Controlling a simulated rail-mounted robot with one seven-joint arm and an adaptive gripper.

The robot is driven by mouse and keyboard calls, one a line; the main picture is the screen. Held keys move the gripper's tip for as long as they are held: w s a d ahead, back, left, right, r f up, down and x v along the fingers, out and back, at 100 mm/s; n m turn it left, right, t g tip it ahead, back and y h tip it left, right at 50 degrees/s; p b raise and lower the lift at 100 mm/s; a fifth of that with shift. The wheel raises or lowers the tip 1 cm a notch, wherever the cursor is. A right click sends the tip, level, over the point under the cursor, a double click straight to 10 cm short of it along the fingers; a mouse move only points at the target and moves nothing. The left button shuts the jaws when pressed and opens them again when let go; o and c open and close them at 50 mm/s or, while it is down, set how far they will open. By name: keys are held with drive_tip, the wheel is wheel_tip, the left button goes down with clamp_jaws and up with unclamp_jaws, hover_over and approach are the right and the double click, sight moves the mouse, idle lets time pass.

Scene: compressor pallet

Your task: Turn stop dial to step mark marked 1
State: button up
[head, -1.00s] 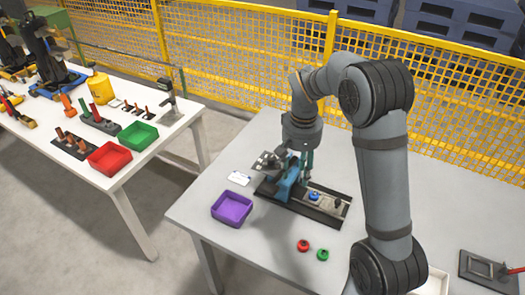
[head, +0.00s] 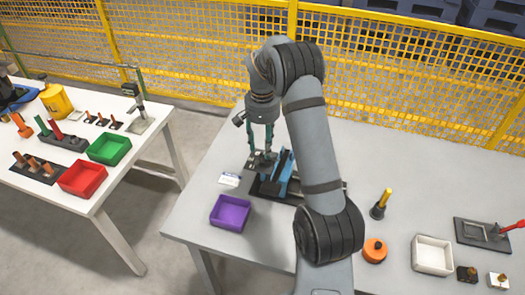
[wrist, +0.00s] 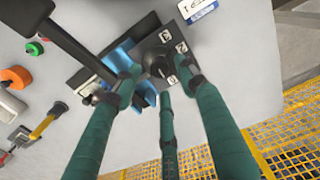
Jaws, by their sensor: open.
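The stop dial (wrist: 158,62) is a dark knob on a dark square plate with small white mark labels (wrist: 168,32) along its edge. I cannot read the labels' figures surely. In the head view the dial plate (head: 262,160) sits at the left end of a black base, beside a blue part (head: 284,172). My gripper (wrist: 158,80) has green fingers, spread open around the near side of the dial. In the head view my gripper (head: 262,142) points down just above the dial plate. Whether a finger touches the knob I cannot tell.
A white label card (head: 230,179) and a purple bin (head: 230,213) are left of the base. My arm hides much of the base's right part. A yellow-handled tool (head: 381,204), an orange round part (head: 375,250) and a white tray (head: 432,255) stand to the right.

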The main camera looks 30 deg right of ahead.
sight(263, 155)
drive_tip(key=shift+f, duration=1.6)
drive_tip(key=shift+c, duration=0.8)
clamp_jaws()
